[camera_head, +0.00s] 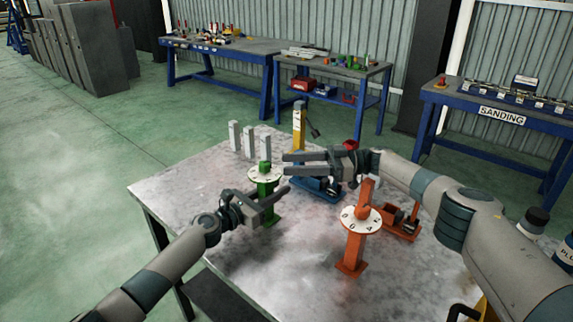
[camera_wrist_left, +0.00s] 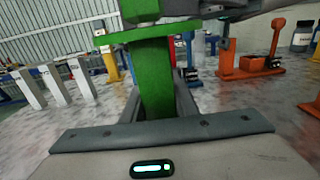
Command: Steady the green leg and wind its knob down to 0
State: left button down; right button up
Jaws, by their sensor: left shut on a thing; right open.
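The green leg (camera_head: 267,213) stands upright on the metal table, with a white numbered dial (camera_head: 256,176) and a green knob (camera_head: 265,165) on top. My left gripper (camera_head: 270,204) is shut on its post below the dial. In the left wrist view the green post (camera_wrist_left: 155,75) stands between the fingers (camera_wrist_left: 158,108), and its top is cut off. My right gripper (camera_head: 291,164) is open and empty, its fingers pointing left just right of the knob. It appears apart from the knob. The dial reading is too small to tell.
An orange leg (camera_head: 352,250) with its own dial stands to the right. A yellow post (camera_head: 298,125), a blue base (camera_head: 318,188) and grey blocks (camera_head: 249,140) stand behind. The table (camera_head: 210,172) is bare at left and front.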

aim_at(265, 166)
jog(key=shift+r, duration=0.1)
dwell(0.4)
jog(key=shift+s+d+f+m+t+h, duration=0.15)
jog(key=shift+s+d+m+t, duration=0.45)
jog(key=shift+t, duration=0.3)
jog(key=shift+s+d+f+m+t+h, duration=0.1)
jog(key=shift+s+d+m+t+h, duration=0.1)
jog(key=shift+s+d+m+t, duration=0.45)
jog(key=shift+s+d+f+m+t+h, duration=0.15)
jog(key=shift+s+d+m+t, duration=0.2)
jog(key=shift+s+t, duration=0.6)
jog(key=shift+w+r, duration=0.1)
jog(key=shift+w, duration=0.2)
jog(key=shift+x, duration=6)
jog(key=shift+w+r, duration=0.1)
jog(key=shift+w, duration=0.05)
jog(key=c, duration=1.1)
